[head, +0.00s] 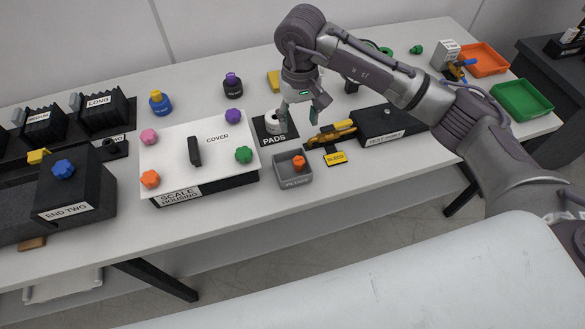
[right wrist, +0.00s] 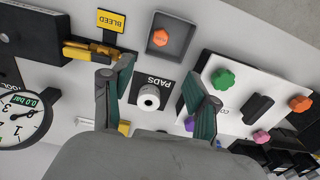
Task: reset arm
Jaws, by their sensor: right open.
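My right gripper (head: 301,114) hangs fingers down above the white table, beside the black PADS mat (head: 262,136) with its white roll (head: 272,127). In the right wrist view the two fingers of the right gripper (right wrist: 158,78) are spread wide. The white roll (right wrist: 148,98) shows in the gap between them, lower down on the table. Nothing is held. My right arm reaches in from the right, over the back of the table. My left gripper is not in either view.
Near the gripper are a grey tray (head: 293,180) with an orange knob, a yellow bleed tool (head: 331,135) and a black test port box (head: 389,125). The COVER plate (head: 172,169) with coloured knobs lies left. Orange (head: 483,59) and green (head: 523,99) trays stand right.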

